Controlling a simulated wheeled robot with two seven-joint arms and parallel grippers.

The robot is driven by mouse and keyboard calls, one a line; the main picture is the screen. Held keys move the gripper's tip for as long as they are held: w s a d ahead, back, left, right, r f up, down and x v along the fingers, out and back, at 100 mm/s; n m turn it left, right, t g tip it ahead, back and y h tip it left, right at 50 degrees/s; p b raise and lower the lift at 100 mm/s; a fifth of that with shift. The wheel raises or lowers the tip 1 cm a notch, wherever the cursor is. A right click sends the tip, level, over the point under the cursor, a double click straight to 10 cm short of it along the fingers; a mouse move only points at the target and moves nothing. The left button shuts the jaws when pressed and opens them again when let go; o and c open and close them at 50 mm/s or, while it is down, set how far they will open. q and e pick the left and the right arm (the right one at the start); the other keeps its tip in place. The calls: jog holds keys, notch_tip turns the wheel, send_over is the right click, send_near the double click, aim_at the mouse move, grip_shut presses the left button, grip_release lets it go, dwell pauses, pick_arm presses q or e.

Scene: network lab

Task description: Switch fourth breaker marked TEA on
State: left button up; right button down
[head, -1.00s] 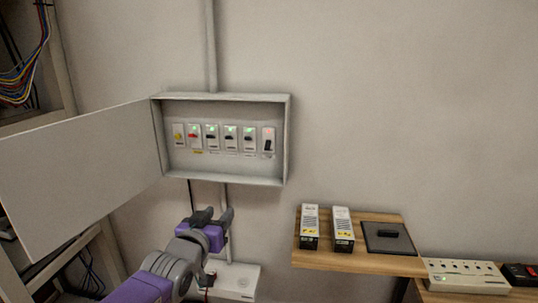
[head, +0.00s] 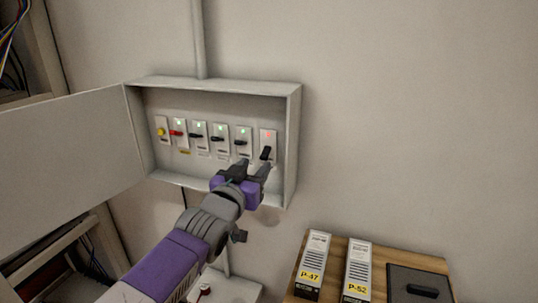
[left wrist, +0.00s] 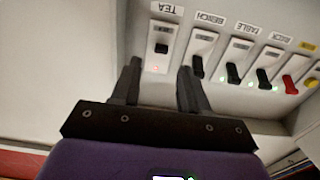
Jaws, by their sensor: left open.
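The breaker panel (head: 295,120) is a grey wall box with its door (head: 70,145) swung open to the left. The TEA breaker (head: 267,146) is the rightmost one, with a black lever and a red light. In the left wrist view the TEA breaker (left wrist: 160,50) appears upside down, its label readable and its light red. My left gripper (head: 254,170) is open and empty, just below and in front of the TEA breaker. In the left wrist view its fingers (left wrist: 158,85) stand either side of the space below that breaker. The right gripper is not in view.
Neighbouring breakers (head: 242,140) to the left have black levers and green lights; one has a red lever (head: 178,133). A wooden shelf (head: 335,270) with two labelled modules and a dark plate stands at lower right. The wall right of the panel is clear.

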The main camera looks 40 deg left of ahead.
aim_at(265, 153)
pick_arm(q)
jog(key=x, duration=0.5)
jog(key=shift+s+f+b, duration=0.1)
jog(key=shift+b, duration=0.2)
jog(key=shift+w+a, duration=0.15)
jog(key=shift+w, duration=0.3)
jog(key=c, duration=0.8)
jog(key=shift+r+p, duration=0.25)
jog(key=shift+p, duration=0.3)
jog(key=r+g+h+p, duration=0.1)
jog(key=g+p, duration=0.2)
jog(key=p, duration=0.4)
jog(key=r+g+h+p, duration=0.1)
jog(key=g+p, duration=0.2)
jog(key=p, duration=0.4)
jog(key=r+g+h+p, duration=0.1)
jog(key=g+p, duration=0.2)
jog(key=p, duration=0.4)
jog(key=shift+w+a+r, duration=0.1)
jog(key=shift+w+r, duration=0.25)
jog(key=shift+w, duration=0.05)
jog(key=shift+g+p, duration=0.4)
jog(key=shift+p, duration=0.4)
jog(key=shift+f, duration=0.1)
